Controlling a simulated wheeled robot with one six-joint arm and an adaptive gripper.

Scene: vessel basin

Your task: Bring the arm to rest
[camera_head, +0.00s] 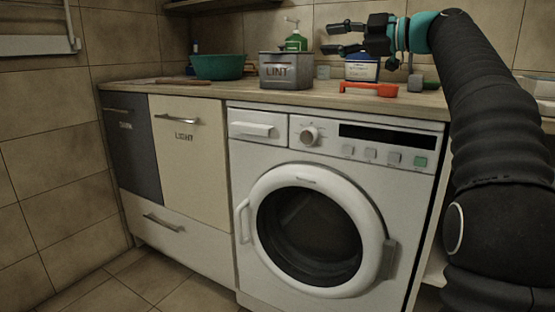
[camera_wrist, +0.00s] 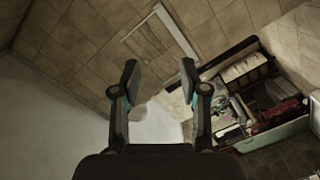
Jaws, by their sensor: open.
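My gripper (camera_head: 337,38) is at the upper right in the head view, above the back of the counter, pointing left. Its two dark fingers are apart with nothing between them. In the wrist view my gripper (camera_wrist: 157,80) also shows open and empty, with tiled wall beyond the fingers. My black arm rises along the right side of the head view, in front of the counter's right end.
The counter (camera_head: 200,90) holds a green bowl (camera_head: 218,67), a grey LINT bin (camera_head: 286,71), a green bottle (camera_head: 295,42), a blue-and-white box (camera_head: 362,68) and a red-orange item (camera_head: 369,90). Below stands a closed washing machine (camera_head: 325,200). Cabinet fronts (camera_head: 190,160) are shut.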

